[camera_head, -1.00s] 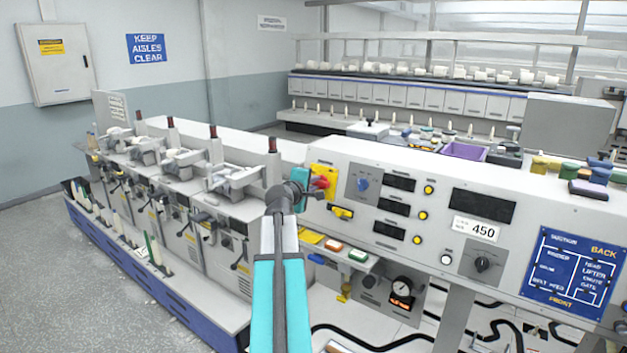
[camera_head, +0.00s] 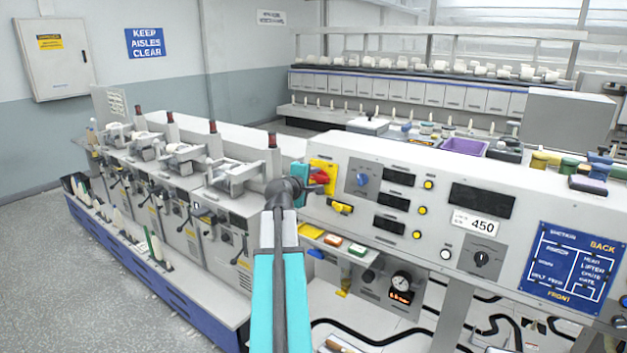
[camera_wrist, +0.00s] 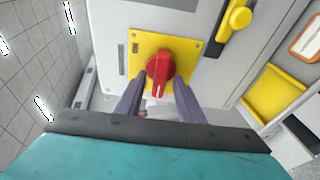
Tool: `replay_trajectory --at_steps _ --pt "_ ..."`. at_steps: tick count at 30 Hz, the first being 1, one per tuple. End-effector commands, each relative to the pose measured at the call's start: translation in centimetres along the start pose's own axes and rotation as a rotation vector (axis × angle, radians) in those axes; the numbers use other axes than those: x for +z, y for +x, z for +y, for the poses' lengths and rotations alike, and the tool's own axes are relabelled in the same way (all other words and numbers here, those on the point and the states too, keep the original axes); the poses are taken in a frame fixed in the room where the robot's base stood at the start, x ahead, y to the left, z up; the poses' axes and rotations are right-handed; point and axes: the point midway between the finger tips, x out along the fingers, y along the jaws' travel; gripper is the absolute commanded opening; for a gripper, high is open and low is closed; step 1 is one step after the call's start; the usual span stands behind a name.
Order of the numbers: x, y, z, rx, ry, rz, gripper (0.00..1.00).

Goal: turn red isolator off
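The red isolator knob (camera_head: 321,176) sits on a yellow plate (camera_head: 329,166) at the left end of the grey control panel. In the wrist view the knob (camera_wrist: 160,72) is at the centre of its yellow plate (camera_wrist: 190,50), its grip bar running up and down the picture with a white mark at the lower end. My gripper (camera_wrist: 159,84) is open, one finger either side of the knob's lower part. I cannot tell whether either finger touches it. In the head view my gripper (camera_head: 306,184) is just left of the knob and partly hides the plate.
A yellow handle (camera_head: 341,207) is just below the isolator plate, and a blue knob (camera_head: 362,179) is to its right. A shelf with yellow, red and green items (camera_head: 335,241) is below. A row of spindle units (camera_head: 185,200) stands left of my arm.

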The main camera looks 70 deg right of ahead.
Motion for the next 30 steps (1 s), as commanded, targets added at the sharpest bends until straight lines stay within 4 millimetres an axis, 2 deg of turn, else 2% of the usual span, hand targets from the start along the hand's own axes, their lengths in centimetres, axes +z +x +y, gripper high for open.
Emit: replay_trajectory --at_steps 8,30 --pt "0.0 -2.1 -0.2 0.002 0.0 0.002 0.34" --pt "0.1 -12.0 -0.2 0.001 0.0 0.002 0.34"
